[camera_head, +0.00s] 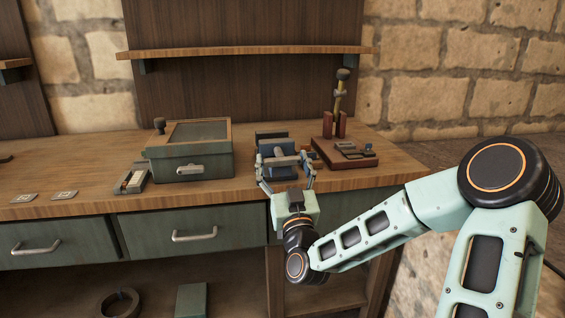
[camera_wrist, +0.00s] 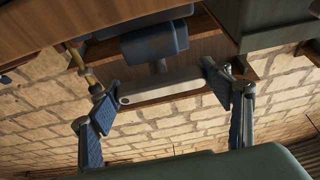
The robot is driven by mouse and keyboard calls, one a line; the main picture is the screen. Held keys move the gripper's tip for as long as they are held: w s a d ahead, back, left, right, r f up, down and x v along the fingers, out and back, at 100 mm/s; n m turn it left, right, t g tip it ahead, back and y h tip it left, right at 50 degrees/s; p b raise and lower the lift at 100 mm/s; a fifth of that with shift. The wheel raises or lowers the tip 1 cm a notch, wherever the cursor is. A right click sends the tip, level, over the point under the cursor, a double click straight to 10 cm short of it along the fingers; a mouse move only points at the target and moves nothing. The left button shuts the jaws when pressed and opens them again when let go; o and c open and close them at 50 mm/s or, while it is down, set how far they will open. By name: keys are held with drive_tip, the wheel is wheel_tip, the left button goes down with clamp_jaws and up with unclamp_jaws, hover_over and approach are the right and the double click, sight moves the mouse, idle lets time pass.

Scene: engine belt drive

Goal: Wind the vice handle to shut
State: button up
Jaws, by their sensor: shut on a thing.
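The blue-grey vice (camera_head: 272,140) stands at the front edge of the wooden bench, between the green box and the wooden stand. In the wrist view its blue body (camera_wrist: 155,42) shows above its handle, a pale flat bar (camera_wrist: 160,91) on a short shaft. My gripper (camera_head: 286,174) reaches up to the front of the vice. In the wrist view the fingers of my gripper (camera_wrist: 168,96) are wide apart, one at each end of the bar, shut on the handle lengthwise. The gap between the vice jaws is too small to judge.
A green box (camera_head: 190,160) with a framed lid stands left of the vice, with a small tray (camera_head: 131,181) beside it. A wooden stand (camera_head: 345,152) with an upright brass rod is close on the right. Drawers (camera_head: 168,232) are below the bench edge.

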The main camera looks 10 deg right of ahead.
idle(0.3)
drive_tip(key=o, duration=1.2)
drive_tip(key=v, duration=0.7)
drive_tip(key=shift+s+f, duration=0.1)
drive_tip(key=shift+s, duration=0.15)
